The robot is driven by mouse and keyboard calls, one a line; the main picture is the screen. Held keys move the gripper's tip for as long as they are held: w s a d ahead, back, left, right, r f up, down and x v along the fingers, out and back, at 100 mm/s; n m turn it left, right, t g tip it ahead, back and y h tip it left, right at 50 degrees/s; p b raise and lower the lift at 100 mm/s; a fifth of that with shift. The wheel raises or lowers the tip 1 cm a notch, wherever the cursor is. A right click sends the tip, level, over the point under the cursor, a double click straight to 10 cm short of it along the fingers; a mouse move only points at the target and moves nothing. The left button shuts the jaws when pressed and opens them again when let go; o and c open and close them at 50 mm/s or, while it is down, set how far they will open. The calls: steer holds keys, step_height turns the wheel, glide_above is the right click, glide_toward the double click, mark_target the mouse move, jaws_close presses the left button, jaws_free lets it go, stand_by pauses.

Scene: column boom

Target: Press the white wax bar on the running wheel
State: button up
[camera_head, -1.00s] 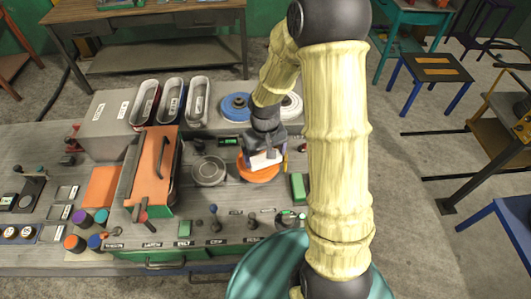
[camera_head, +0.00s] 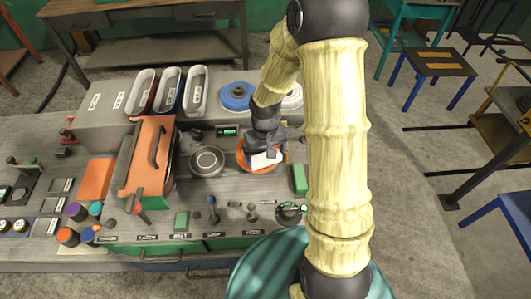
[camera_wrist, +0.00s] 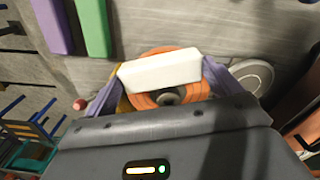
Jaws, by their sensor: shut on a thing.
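The white wax bar (camera_wrist: 160,70) is held between the two purple fingers of my gripper (camera_wrist: 162,82) in the wrist view. In the head view the bar (camera_head: 265,160) shows just below my dark gripper (camera_head: 266,146). The orange wheel (camera_head: 243,158) lies under and around the bar; its orange rim and dark hub (camera_wrist: 171,95) show behind the bar in the wrist view. I cannot tell whether the bar touches the wheel, or whether the wheel is turning.
A green bar (camera_head: 299,179) lies right of the wheel; a purple bar (camera_wrist: 51,24) shows in the wrist view. A round grey disc (camera_head: 207,162) and an orange-lidded box (camera_head: 149,160) stand left. A blue wheel (camera_head: 237,96) is behind. Knobs and levers line the bench front.

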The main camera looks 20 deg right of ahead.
steer(key=shift+f+b, duration=0.5)
steer(key=shift+f, duration=0.1)
stand_by(1.1)
stand_by(2.0)
steer(key=shift+r+p, duration=3.4)
steer(key=shift+r, duration=0.65)
steer(key=shift+f, duration=0.1)
